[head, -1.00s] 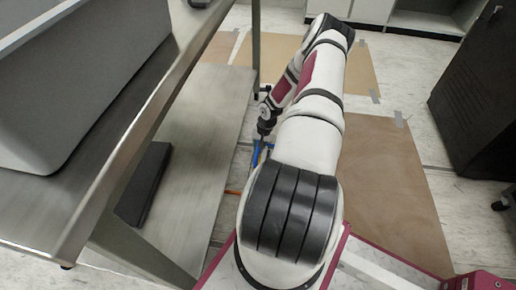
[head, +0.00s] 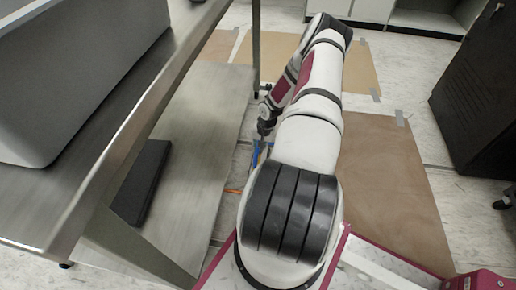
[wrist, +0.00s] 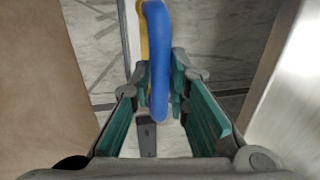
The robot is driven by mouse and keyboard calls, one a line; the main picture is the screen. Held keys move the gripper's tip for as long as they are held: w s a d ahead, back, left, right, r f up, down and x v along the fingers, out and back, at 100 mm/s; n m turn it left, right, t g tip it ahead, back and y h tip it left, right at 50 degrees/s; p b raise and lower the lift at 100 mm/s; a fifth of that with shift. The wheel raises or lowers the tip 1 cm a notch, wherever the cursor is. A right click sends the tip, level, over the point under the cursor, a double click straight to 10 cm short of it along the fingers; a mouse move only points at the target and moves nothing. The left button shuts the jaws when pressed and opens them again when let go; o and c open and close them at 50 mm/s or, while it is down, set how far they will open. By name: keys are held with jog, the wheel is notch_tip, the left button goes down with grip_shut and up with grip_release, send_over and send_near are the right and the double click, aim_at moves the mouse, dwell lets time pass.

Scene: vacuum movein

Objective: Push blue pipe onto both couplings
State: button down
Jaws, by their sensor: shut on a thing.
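The blue pipe (wrist: 159,60) is a curved tube that runs from the top of the wrist view down between the teal pads of my gripper (wrist: 160,88). My gripper is shut on it. In the head view a small bit of the blue pipe (head: 256,156) shows low beside the table shelf, below my wrist; my arm hides most of it. A yellow-tan part (wrist: 143,38) lies along the pipe's left side in the wrist view. I cannot make out either coupling, or whether the pipe touches one.
A steel table (head: 115,150) with a lower shelf (head: 195,160) stands close on the left, with a grey bin (head: 70,75) on top. A small orange piece (head: 233,191) lies near the shelf edge. A black cabinet (head: 480,95) stands right. Brown sheets (head: 385,180) cover the floor.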

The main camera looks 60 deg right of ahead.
jog(key=shift+f, duration=0.3)
jog(key=shift+f+b, duration=0.2)
jog(key=shift+b, duration=0.2)
jog(key=shift+f+b, duration=0.5)
jog(key=shift+b, duration=0.15)
dwell(2.8)
jog(key=c, duration=1.5)
grip_release()
jog(key=shift+o, duration=0.2)
notch_tip(320, 180, up, 12)
jog(key=s, duration=0.2)
jog(key=shift+d, duration=0.45)
jog(key=shift+s+f, duration=0.15)
